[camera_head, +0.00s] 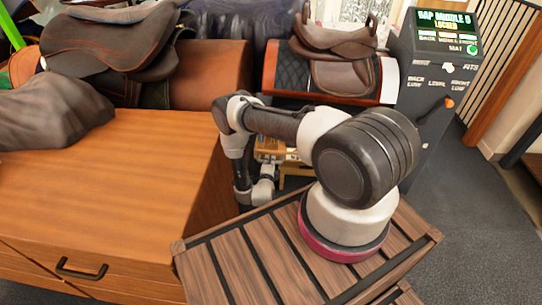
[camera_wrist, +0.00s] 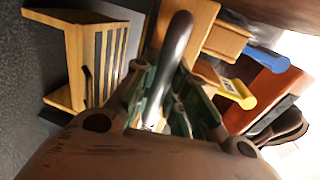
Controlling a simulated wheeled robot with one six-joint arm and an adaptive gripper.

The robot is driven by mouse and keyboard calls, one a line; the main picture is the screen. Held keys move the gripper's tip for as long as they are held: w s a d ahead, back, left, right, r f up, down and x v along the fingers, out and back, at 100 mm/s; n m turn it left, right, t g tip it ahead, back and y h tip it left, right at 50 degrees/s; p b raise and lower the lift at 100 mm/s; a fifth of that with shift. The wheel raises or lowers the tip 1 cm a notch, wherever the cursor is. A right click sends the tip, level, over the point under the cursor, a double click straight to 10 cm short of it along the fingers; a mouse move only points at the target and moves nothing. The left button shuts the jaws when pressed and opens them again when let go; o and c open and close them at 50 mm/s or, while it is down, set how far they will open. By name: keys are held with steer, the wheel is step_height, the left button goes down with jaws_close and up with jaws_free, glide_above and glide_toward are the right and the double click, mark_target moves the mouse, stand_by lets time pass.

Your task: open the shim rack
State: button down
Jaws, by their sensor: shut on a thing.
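My gripper (camera_wrist: 165,105) shows in the wrist view, its greenish fingers closed around a dark grey, rounded handle (camera_wrist: 176,42). The handle runs up and away between the fingers. What its far end joins is not clear. A light wooden frame with upright slats (camera_wrist: 103,60) stands to the left of the gripper. Wooden blocks (camera_wrist: 190,25) lie just beyond the handle, with blue (camera_wrist: 262,58) and yellow (camera_wrist: 238,93) tabs to their right. Which of these is the shim rack I cannot tell. In the head view a small wooden unit (camera_head: 268,146) is partly hidden behind my arm.
A wooden cabinet (camera_head: 110,190) with a black drawer handle fills the left. Another saddle (camera_head: 335,50) sits on a stand behind my arm. A grey console (camera_head: 445,75) reading "LOCKED" stands at right. Dark floor is clear at right.

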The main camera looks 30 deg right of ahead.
steer(key=shift+f+v, duration=0.1)
steer(key=shift+v, duration=0.5)
steer(key=shift+f+v, duration=0.15)
steer(key=shift+v, duration=0.4)
steer(key=c, duration=1.4)
jaws_free()
steer(key=v, duration=0.7)
steer(key=shift+s+a, duration=0.15)
steer(key=shift+s, duration=0.05)
steer(key=shift+s, duration=0.1)
